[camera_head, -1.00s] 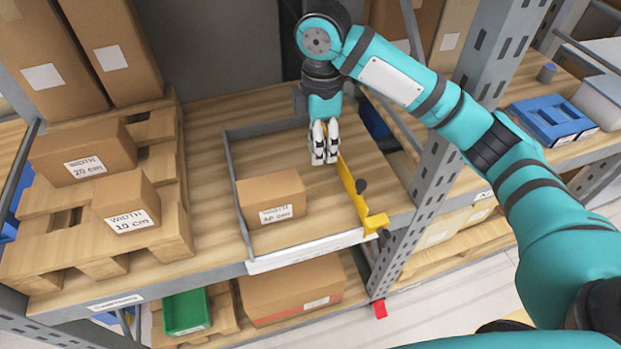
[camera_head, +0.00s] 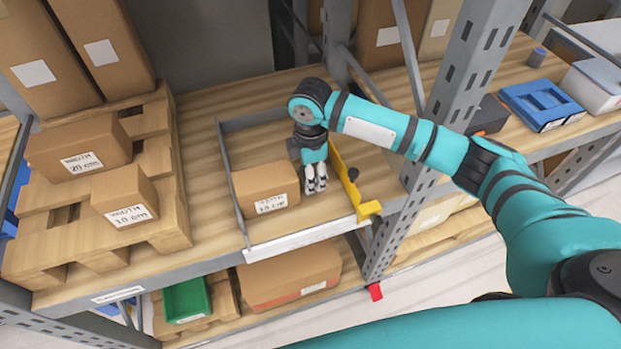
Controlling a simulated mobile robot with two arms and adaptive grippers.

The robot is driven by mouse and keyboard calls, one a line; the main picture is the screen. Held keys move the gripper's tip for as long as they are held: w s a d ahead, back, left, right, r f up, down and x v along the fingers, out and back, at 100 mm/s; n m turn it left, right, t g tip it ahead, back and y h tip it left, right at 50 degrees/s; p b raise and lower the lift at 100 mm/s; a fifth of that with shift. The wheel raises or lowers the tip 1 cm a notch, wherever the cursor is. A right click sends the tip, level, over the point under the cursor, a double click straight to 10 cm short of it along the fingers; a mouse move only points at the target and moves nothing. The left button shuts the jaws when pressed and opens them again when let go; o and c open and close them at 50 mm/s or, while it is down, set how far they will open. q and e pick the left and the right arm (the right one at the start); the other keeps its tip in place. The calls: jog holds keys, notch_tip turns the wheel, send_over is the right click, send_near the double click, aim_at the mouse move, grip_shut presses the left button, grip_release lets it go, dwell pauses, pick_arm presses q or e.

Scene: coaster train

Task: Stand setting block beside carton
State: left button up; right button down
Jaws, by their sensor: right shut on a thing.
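The brown carton (camera_head: 264,183) lies in the framed shelf bay, its width label facing the front. My right gripper (camera_head: 316,188) points down just right of the carton, between it and the yellow side guide (camera_head: 352,184). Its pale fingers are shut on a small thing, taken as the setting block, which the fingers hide. I cannot tell whether the block touches the shelf board or the carton. My left gripper is not in view.
A pallet (camera_head: 150,222) on the left carries a 20 cm carton (camera_head: 80,145) and a 10 cm carton (camera_head: 124,200). A metal upright (camera_head: 452,110) stands close on the right. Grey rails (camera_head: 232,180) edge the bay. Bare board shows behind the carton.

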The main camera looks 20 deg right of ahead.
notch_tip(320, 180, down, 2)
jog(key=shift+f, duration=0.15)
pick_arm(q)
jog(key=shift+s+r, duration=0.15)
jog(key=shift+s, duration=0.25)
pick_arm(e)
jog(key=shift+f, duration=0.15)
jog(key=c, duration=0.6)
grip_release()
jog(key=shift+f, duration=0.15)
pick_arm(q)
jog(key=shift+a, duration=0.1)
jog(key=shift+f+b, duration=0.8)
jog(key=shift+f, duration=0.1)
pick_arm(e)
notch_tip(320, 180, up, 12)
jog(key=shift+r, duration=0.15)
